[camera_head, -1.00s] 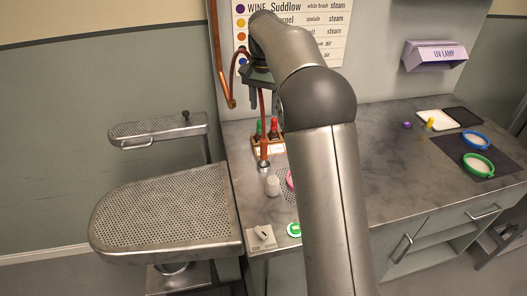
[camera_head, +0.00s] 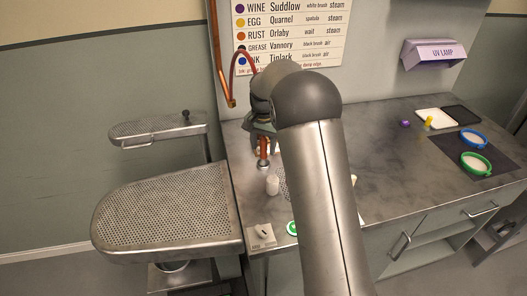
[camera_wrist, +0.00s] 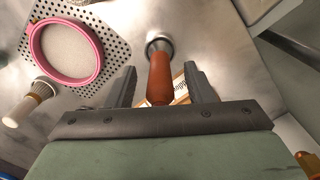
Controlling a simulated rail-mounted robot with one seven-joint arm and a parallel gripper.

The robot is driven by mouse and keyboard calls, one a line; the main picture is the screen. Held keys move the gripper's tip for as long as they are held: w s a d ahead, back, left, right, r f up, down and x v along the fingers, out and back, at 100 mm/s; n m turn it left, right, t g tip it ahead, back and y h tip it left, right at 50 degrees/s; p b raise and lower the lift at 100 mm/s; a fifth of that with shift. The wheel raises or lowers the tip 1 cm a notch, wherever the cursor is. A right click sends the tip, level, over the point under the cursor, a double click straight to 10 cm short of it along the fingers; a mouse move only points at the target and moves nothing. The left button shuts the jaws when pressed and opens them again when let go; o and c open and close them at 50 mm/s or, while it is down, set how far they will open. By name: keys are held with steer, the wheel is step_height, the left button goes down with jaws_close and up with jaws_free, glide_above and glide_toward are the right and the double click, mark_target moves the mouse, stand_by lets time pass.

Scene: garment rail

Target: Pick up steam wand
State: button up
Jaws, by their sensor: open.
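The steam wand (camera_head: 263,149) has an orange-brown handle and a metal end, and stands on the counter. In the wrist view its handle (camera_wrist: 159,78) lies between the two fingers of my gripper (camera_wrist: 162,82), with a gap on each side. My gripper is open and holds nothing. In the head view my gripper (camera_head: 262,132) is at the wand's upper part, mostly hidden by my arm. The wand's top and hose connection are hidden there.
The wrist view shows a pink-rimmed hoop (camera_wrist: 65,52) on a perforated plate and a brush (camera_wrist: 30,102) at left. A perforated metal board (camera_head: 165,215) is left of the counter. Blue (camera_head: 474,139) and green (camera_head: 477,163) hoops lie far right.

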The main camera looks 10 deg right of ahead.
steer(key=shift+f, duration=0.85)
jaws_close()
steer(key=shift+r, duration=0.15)
steer(key=shift+w+r, duration=0.1)
steer(key=shift+r, duration=0.55)
steer(key=s+d+r+b, duration=0.3)
steer(key=s+d+r, duration=0.6)
steer(key=s+r, duration=0.1)
steer(key=shift+s+r, duration=0.4)
steer(key=shift+r, duration=0.35)
steer(key=shift+w+d, duration=0.1)
